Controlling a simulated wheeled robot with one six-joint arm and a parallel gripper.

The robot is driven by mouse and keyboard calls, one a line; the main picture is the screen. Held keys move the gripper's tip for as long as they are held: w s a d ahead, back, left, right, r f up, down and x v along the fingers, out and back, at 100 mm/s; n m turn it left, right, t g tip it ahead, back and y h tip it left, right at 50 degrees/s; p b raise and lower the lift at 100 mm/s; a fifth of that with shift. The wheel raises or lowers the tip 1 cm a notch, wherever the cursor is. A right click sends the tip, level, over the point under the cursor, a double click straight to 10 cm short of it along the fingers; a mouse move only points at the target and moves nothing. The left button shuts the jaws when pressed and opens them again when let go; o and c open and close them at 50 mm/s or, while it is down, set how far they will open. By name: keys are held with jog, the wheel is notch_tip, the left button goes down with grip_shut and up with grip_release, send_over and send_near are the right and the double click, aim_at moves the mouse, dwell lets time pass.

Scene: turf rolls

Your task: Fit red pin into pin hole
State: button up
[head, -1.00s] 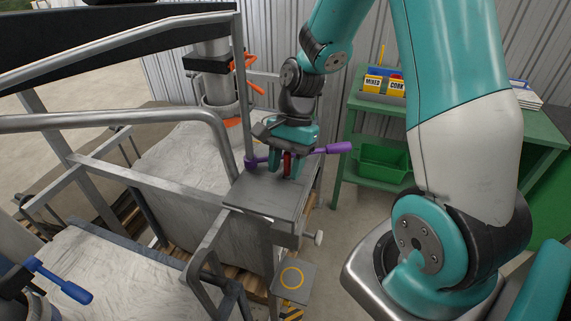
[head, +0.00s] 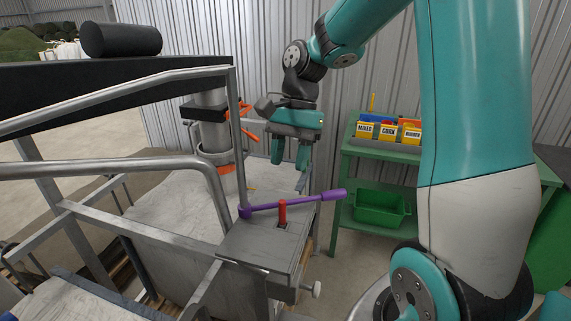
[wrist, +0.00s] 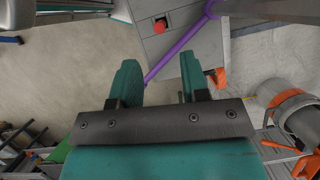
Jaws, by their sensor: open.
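The red pin (head: 282,212) stands upright in the metal top plate (head: 258,243) of the frame, in front of the purple-handled lever (head: 295,202). A dark slot shows at its base; how deep it sits I cannot tell. In the wrist view the red pin (wrist: 160,26) shows end-on on the grey plate, beside the purple lever (wrist: 178,52). My gripper (head: 290,167) is open and empty, above and behind the pin and apart from it. Its two teal fingers also show in the wrist view (wrist: 158,78), with nothing between them.
A green shelf (head: 350,163) with yellow labelled boxes (head: 388,132) and a green bin (head: 380,207) stands to the right. Metal rails (head: 120,85) and a grey post with orange clamps (head: 213,125) stand at left. Floor between plate and shelf is clear.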

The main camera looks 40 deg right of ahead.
jog(key=s+a+r+n, duration=0.2)
jog(key=s+a+n, duration=0.3)
jog(key=a+n, duration=0.4)
jog(key=s+a+n+t, duration=0.2)
jog(key=s+a+n, duration=0.8)
jog(key=s+n, duration=0.1)
jog(key=f+b, duration=0.1)
jog(key=b, duration=0.1)
jog(key=f+b, duration=0.2)
jog(key=shift+w+d+f, duration=0.1)
jog(key=shift+w+f, duration=0.1)
jog(key=shift+f, duration=0.1)
